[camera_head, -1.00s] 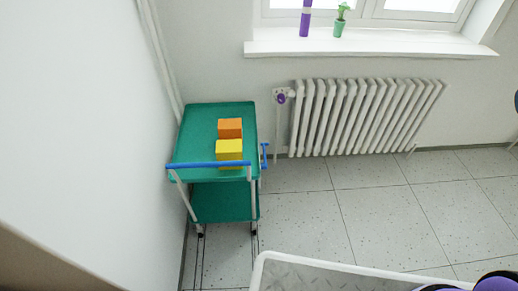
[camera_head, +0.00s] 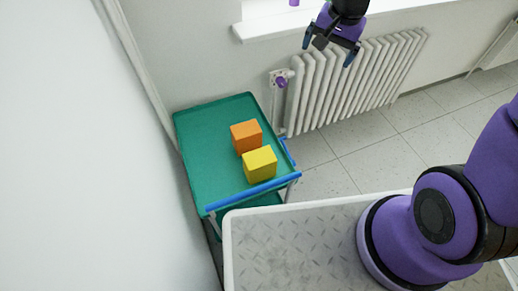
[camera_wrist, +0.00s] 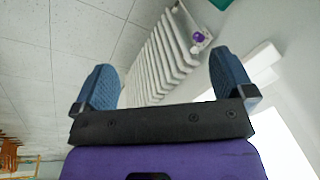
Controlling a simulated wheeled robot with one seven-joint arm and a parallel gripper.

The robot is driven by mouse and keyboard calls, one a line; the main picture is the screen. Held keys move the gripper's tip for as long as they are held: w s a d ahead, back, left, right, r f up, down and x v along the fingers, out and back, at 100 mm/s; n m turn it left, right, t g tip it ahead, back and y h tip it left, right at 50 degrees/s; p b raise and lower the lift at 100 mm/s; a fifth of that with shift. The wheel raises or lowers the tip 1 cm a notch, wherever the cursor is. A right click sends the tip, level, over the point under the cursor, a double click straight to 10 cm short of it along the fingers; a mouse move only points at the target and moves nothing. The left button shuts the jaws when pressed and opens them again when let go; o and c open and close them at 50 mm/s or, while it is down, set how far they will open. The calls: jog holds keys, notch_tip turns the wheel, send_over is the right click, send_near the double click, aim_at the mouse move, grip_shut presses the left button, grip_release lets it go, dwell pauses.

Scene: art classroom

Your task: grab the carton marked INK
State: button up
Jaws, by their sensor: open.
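An orange carton (camera_head: 246,136) and a yellow carton (camera_head: 260,163) stand close together on the green top of a cart (camera_head: 205,150). The yellow one is nearer to me. No lettering is readable on either, so I cannot tell which is marked INK. My gripper (camera_head: 329,50) is open and empty, up and to the right of the cartons, in front of the radiator and window sill. In the wrist view its two blue fingers (camera_wrist: 165,75) are spread wide with nothing between them, and no carton shows there.
The cart has a blue handle (camera_head: 254,193) along its near edge. A white radiator (camera_head: 350,85) is right of the cart, and a white wall (camera_head: 70,150) is close on the left. My grey platform is in front. Free tiled floor (camera_head: 400,135) lies right of the cart.

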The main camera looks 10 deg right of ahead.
jog(key=w+a+f+m+g+y, duration=0.1)
jog(key=a+f+m, duration=0.15)
jog(key=f, duration=0.45)
jog(key=w+a+f+m+g, duration=0.1)
jog(key=w+a+f, duration=0.15)
jog(key=f, duration=0.55)
jog(key=m+g+y, duration=0.1)
jog(key=m+y, duration=0.1)
jog(key=m, duration=0.3)
send_near(261, 157)
jog(key=shift+d+f, duration=0.2)
jog(key=shift+f, duration=0.1)
jog(key=x, duration=0.6)
jog(key=shift+s+a+f, duration=0.1)
jog(key=shift+a+f, duration=0.1)
jog(key=shift+a, duration=0.05)
jog(key=x, duration=0.3)
jog(key=shift+a+f, duration=0.35)
jog(key=shift+f, duration=0.35)
jog(key=shift+f, duration=0.25)
jog(key=c, duration=1.1)
jog(key=shift+r, duration=0.1)
jog(key=shift+c, duration=0.2)
